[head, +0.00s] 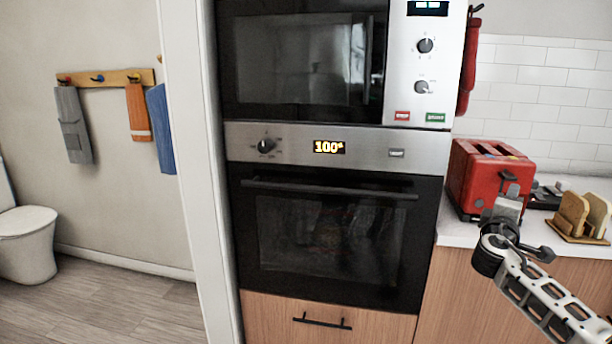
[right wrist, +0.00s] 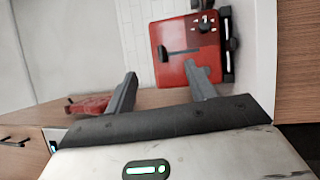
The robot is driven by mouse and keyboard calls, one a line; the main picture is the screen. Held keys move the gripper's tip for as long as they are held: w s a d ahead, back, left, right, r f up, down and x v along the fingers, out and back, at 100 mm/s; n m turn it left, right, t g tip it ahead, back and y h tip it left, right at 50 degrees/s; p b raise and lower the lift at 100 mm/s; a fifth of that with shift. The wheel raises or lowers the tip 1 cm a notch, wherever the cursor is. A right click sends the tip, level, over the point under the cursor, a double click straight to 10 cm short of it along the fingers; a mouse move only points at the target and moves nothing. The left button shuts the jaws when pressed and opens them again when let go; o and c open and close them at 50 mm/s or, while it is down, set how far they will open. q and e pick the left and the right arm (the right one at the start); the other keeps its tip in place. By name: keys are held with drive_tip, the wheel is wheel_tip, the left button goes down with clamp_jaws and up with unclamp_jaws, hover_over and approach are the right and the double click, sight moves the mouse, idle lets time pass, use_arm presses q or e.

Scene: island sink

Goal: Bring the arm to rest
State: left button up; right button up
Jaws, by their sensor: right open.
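My right arm comes in from the lower right of the head view. Its gripper (head: 508,205) is in front of the red toaster (head: 484,176), at the counter's front edge. In the right wrist view the right gripper (right wrist: 160,76) has its two fingers spread apart with nothing between them. The toaster (right wrist: 188,62) shows beyond the fingertips there, with its lever slot and knobs. I cannot tell the exact gap between fingers and toaster. My left arm and gripper are not in view.
A built-in oven (head: 330,225) with a shut door and lit display stands left of the counter, below a microwave (head: 300,62). A wooden rack (head: 580,215) with bread-like slices is right of the toaster. Red mitts (head: 468,60) hang beside the microwave. Floor (head: 120,305) at left is clear.

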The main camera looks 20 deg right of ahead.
drive_tip(key=w+a+f+t+y, duration=0.55)
drive_tip(key=w+a+y, duration=0.3)
drive_tip(key=y, duration=0.25)
drive_tip(key=s+a+f+y, duration=0.3)
drive_tip(key=s+a+f, duration=0.1)
drive_tip(key=a+f, duration=0.9)
drive_tip(key=s+a+f+g+y, duration=0.1)
drive_tip(key=s+a+f+y, duration=0.1)
drive_tip(key=s+a+f, duration=0.3)
drive_tip(key=s+a+f+g+y, duration=0.1)
drive_tip(key=s+a+f+g, duration=0.15)
drive_tip(key=a+f, duration=0.4)
drive_tip(key=s+a+m+y, duration=0.3)
drive_tip(key=s+a, duration=1.2)
drive_tip(key=a, duration=0.3)
drive_tip(key=shift+f+g, duration=0.25)
drive_tip(key=shift+g, duration=0.15)
